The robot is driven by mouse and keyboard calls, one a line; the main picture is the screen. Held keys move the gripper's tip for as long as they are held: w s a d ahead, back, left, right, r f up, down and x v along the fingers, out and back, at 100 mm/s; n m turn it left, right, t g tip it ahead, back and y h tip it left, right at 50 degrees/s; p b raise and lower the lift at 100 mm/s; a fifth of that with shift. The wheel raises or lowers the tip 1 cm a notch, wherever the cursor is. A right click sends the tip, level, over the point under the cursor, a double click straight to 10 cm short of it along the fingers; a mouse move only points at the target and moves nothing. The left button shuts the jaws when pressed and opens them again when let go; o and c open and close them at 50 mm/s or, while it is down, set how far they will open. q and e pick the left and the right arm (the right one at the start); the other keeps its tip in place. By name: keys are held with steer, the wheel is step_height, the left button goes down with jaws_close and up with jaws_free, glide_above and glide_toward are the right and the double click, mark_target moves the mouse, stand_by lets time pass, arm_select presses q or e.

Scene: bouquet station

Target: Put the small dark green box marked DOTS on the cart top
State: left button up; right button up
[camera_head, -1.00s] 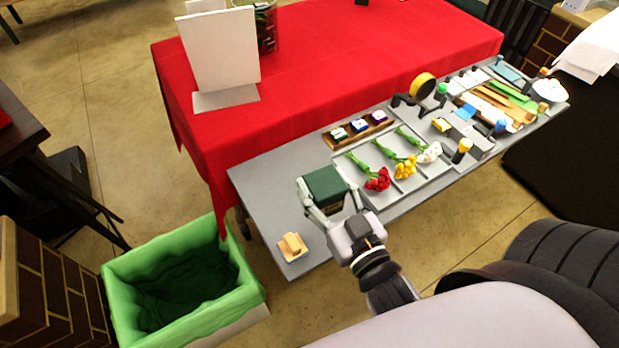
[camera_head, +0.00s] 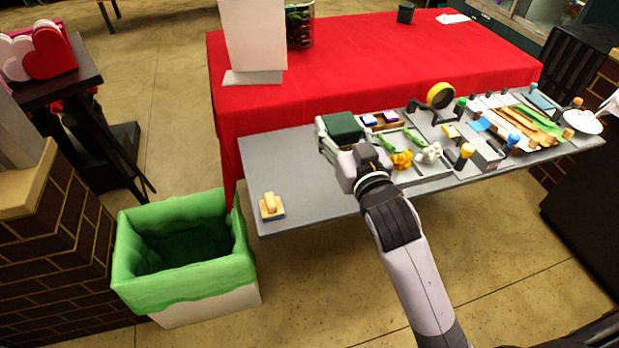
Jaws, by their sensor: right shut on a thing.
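The small dark green box (camera_head: 342,127) is between the fingers of my right gripper (camera_head: 338,140), which is shut on it. No marking on the box can be read from here. The gripper and box are over the grey cart top (camera_head: 285,166), at the left of the flower tray; I cannot tell whether the box touches the surface. The box hides part of the wooden rack with small boxes (camera_head: 380,121), and my right arm covers part of the flowers. My left gripper is not in view.
A small wooden-and-yellow block (camera_head: 271,206) sits at the cart's front left corner. A green-lined bin (camera_head: 185,255) stands left of the cart. A red-covered table (camera_head: 370,60) stands behind.

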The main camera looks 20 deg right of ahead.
mark_target(339, 113)
steer(key=w+r, duration=0.1)
steer(key=w, duration=0.1)
steer(key=w+r+b, duration=0.1)
steer(key=shift+d+r, duration=0.25)
steer(key=shift+r, duration=0.1)
step_height(339, 113, down, 19)
steer(key=shift+w+r+b, duration=0.1)
steer(key=shift+w+b, duration=0.05)
steer(key=shift+b, duration=0.75)
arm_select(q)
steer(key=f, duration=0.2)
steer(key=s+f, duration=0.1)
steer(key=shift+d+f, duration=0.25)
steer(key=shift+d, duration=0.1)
arm_select(e)
steer(key=shift+f, duration=0.4)
steer(key=shift+f, duration=0.1)
steer(key=o, duration=1.3)
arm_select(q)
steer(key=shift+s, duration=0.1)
